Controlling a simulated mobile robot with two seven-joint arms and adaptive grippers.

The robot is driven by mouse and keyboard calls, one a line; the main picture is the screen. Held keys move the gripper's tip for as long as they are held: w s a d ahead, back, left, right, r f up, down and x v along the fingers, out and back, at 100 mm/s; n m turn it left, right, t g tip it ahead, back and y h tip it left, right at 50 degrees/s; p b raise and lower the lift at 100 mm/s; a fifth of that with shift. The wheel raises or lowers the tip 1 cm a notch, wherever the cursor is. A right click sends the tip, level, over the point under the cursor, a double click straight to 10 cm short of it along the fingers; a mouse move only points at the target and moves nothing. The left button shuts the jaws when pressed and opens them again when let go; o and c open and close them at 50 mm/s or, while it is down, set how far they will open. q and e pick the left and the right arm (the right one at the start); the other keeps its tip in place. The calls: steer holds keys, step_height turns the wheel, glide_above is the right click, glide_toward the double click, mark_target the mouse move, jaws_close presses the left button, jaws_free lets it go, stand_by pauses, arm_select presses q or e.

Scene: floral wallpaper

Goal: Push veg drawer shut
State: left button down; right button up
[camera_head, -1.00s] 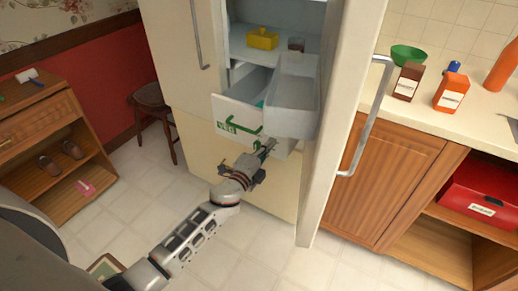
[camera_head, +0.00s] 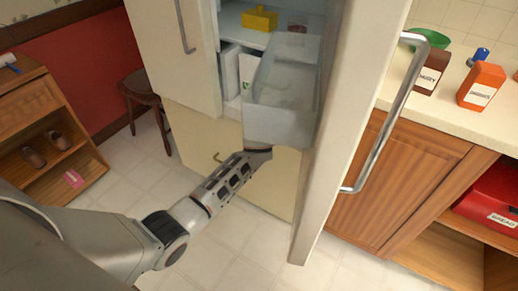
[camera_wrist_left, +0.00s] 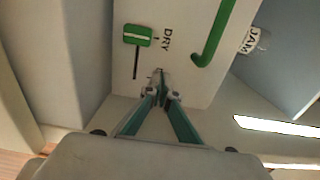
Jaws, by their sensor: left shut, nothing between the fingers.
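The veg drawer (camera_head: 247,72) is a white drawer low in the open fridge. In the head view only a strip of its front shows, left of the grey door bin. In the left wrist view its pale front (camera_wrist_left: 185,55) fills the middle, with a green handle, a green slider and the word DRY. My left gripper (camera_wrist_left: 160,80) is shut and empty, with its tips at the drawer front; I cannot tell whether they touch. In the head view its fingers are hidden behind the door bin. I cannot tell whether the drawer is fully flush. My right gripper is not in view.
The grey door bin (camera_head: 283,100) hangs on the open fridge door (camera_head: 345,120), close above my left wrist. A yellow item (camera_head: 259,18) stands on the shelf above. The counter (camera_head: 450,105) lies right of the door. Clear floor is in front.

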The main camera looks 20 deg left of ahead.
arm_select(q)
steer(key=shift+w+d, duration=0.1)
steer(key=shift+w, duration=0.8)
steer(key=shift+r, duration=0.15)
steer(key=shift+r, duration=0.15)
